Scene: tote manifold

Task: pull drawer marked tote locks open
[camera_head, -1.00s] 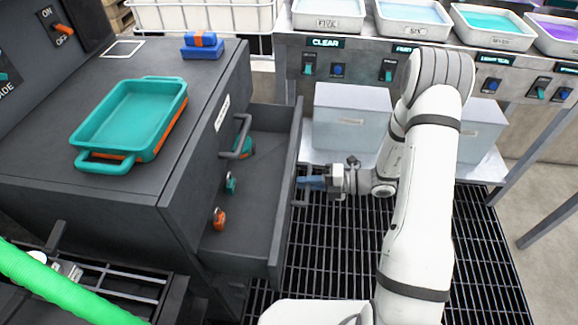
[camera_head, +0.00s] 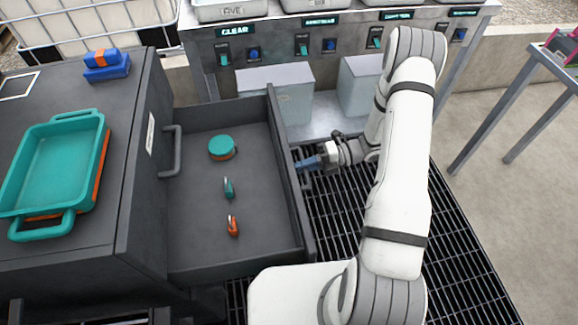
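An open dark grey drawer (camera_head: 195,182) sticks out to the right from the dark cabinet at left in the head view. Its front panel (camera_head: 288,170) faces my arm, so any marking on its outer face is hidden. Inside lie a round teal and orange piece (camera_head: 222,147), a small teal lock-like piece (camera_head: 229,188) and a small orange one (camera_head: 233,226). My gripper (camera_head: 308,163), with blue fingers, is at the outside of the front panel, at the drawer handle (camera_head: 304,181). The fingers appear closed around the handle; they are small in view.
A closed drawer above has a handle (camera_head: 174,150) and a white label (camera_head: 150,133). A teal tray (camera_head: 50,165) and blue block (camera_head: 107,66) sit on the cabinet top. A bench with switches (camera_head: 320,45) and grey bins stands behind. Floor grating lies right of the drawer.

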